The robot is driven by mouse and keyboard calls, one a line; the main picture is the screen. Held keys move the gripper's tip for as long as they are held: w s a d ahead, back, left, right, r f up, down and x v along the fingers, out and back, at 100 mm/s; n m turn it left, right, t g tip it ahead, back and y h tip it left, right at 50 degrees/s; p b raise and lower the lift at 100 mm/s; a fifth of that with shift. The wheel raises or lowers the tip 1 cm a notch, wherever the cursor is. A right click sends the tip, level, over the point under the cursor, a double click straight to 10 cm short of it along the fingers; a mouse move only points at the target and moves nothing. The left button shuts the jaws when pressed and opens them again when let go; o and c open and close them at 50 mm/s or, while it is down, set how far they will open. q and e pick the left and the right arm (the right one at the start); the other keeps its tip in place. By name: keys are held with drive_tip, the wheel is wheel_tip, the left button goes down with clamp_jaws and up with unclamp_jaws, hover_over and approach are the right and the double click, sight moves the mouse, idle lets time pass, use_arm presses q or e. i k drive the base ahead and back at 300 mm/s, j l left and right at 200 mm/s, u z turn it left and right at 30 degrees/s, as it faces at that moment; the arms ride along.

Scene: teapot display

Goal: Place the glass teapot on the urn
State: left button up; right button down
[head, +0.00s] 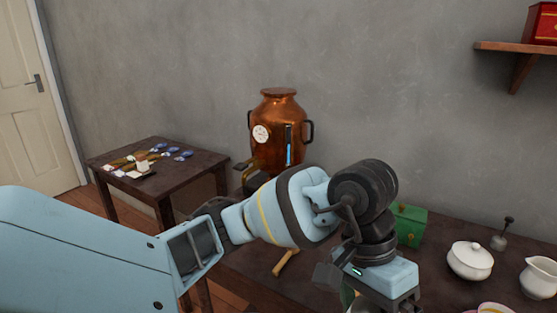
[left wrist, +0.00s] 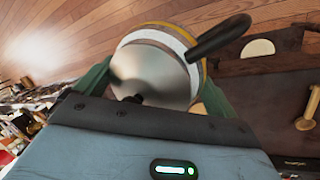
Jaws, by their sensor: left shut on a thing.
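The copper urn (head: 280,130) stands upright on the dark table against the wall, with a round white dial, dark side handles and a tap low at its left. My left gripper (head: 382,298) is over the table, right of and nearer than the urn. In the left wrist view its fingers are shut on the glass teapot (left wrist: 150,72), which shows a shiny round metal lid, a pale rim and a black handle pointing right. The gripper mostly hides the teapot in the head view. The urn's lower part is partly behind my arm. My right gripper is not in view.
A green box (head: 410,226), a white lidded bowl (head: 470,261) and a white jug (head: 538,278) stand right of my gripper. A wooden tool (head: 286,262) lies before the urn. A small side table (head: 195,165) with small items stands left. A shelf (head: 515,47) hangs upper right.

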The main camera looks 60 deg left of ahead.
sight(278, 91)
drive_tip(key=i+j+u, duration=0.15)
drive_tip(key=j, duration=0.2)
drive_tip(key=j+u, duration=0.15)
drive_tip(key=j, duration=0.2)
drive_tip(key=i+j+u, duration=0.3)
drive_tip(key=j, duration=0.3)
drive_tip(key=i, duration=0.05)
